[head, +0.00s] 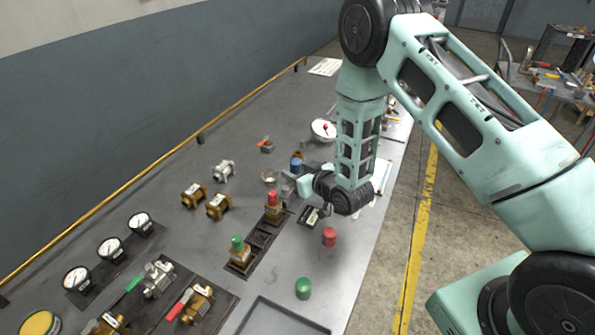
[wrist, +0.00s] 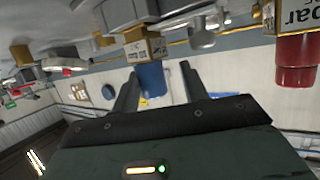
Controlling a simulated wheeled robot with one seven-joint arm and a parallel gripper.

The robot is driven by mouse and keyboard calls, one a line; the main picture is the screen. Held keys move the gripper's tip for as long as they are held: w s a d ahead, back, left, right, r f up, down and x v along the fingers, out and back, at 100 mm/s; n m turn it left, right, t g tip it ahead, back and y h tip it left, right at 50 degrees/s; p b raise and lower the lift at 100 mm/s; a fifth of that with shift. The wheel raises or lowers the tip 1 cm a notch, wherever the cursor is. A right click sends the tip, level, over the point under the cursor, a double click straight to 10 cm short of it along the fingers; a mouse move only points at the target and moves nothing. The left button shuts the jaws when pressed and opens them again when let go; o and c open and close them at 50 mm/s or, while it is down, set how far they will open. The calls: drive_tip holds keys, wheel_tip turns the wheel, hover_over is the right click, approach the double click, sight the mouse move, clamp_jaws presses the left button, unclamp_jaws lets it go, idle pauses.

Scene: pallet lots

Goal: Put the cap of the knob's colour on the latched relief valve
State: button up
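Brass relief valves stand in a row in a dark rack (head: 261,239). One has a green top (head: 237,242), one a red top (head: 273,198), and a blue top (head: 296,164) shows at the far end. A loose red cap (head: 329,236) and a loose green cap (head: 303,288) stand on the bench to the right. My gripper (head: 288,186) is low beside the far end of the row. In the wrist view, my fingers (wrist: 158,80) are apart, with the blue top (wrist: 150,82) between them in the picture and a visible gap on the right. I cannot tell which valve is latched.
Brass fittings (head: 218,206), pressure gauges (head: 110,248) and lever valves (head: 197,303) occupy the left side. A dark labelled item (head: 310,216) sits beside the rack. A grey tray (head: 270,313) is in front.

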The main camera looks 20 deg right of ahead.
drive_tip(key=shift+w+d, duration=0.15)
drive_tip(key=shift+d, duration=0.3)
drive_tip(key=shift+s+d, duration=0.15)
drive_tip(key=shift+s, duration=0.1)
drive_tip(key=a+p+v, duration=0.1)
drive_tip(key=p+v, duration=0.4)
drive_tip(key=v, duration=1.2)
drive_tip(key=shift+p, duration=0.3)
drive_tip(key=shift+s, duration=0.1)
